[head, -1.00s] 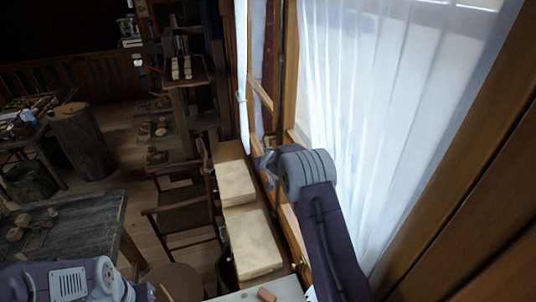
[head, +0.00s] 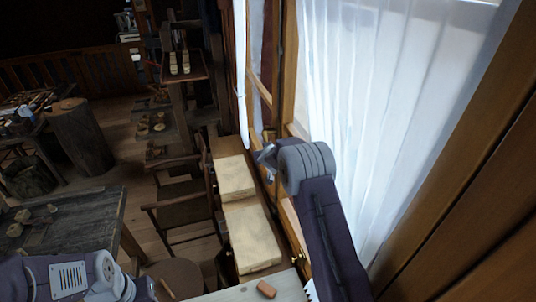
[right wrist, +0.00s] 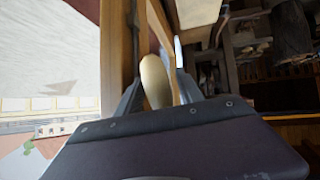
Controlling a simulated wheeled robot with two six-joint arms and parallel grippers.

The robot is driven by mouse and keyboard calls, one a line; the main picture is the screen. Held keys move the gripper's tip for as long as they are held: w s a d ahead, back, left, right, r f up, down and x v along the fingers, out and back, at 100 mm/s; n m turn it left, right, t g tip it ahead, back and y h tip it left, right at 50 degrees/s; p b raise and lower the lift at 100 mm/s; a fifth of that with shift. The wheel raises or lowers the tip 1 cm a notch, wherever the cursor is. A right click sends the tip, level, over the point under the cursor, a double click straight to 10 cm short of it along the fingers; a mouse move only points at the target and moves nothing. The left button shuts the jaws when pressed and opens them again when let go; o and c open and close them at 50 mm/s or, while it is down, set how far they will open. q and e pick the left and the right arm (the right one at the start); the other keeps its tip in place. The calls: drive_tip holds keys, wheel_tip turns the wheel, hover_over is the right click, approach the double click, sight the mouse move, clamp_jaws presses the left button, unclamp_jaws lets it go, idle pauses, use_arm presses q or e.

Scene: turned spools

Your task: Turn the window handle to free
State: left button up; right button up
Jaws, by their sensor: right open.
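The window handle (right wrist: 155,82) shows in the right wrist view as a smooth, pale brass-coloured lever, pointing toward the camera. It lies between the two fingers of my right gripper (right wrist: 158,88), which is open. A gap shows on the handle's right side; whether the left finger touches it I cannot tell. In the head view my right gripper (head: 264,154) is at the wooden window frame (head: 285,80), and the handle is too hidden to make out. My left arm shows at the bottom left of the head view, its fingers out of view.
Two pale blocks (head: 250,238) lie along the sill left of my right arm. A white curtain (head: 370,100) hangs to its right. A small reddish-brown block (head: 266,290) sits on a pale surface at the bottom. A chair (head: 183,212) and a dark table (head: 70,230) stand left.

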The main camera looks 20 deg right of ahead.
drive_tip(key=b+v, duration=0.1)
drive_tip(key=v, duration=0.7)
drive_tip(key=shift+s+r, duration=0.25)
drive_tip(key=shift+s, duration=0.05)
drive_tip(key=shift+a, duration=0.1)
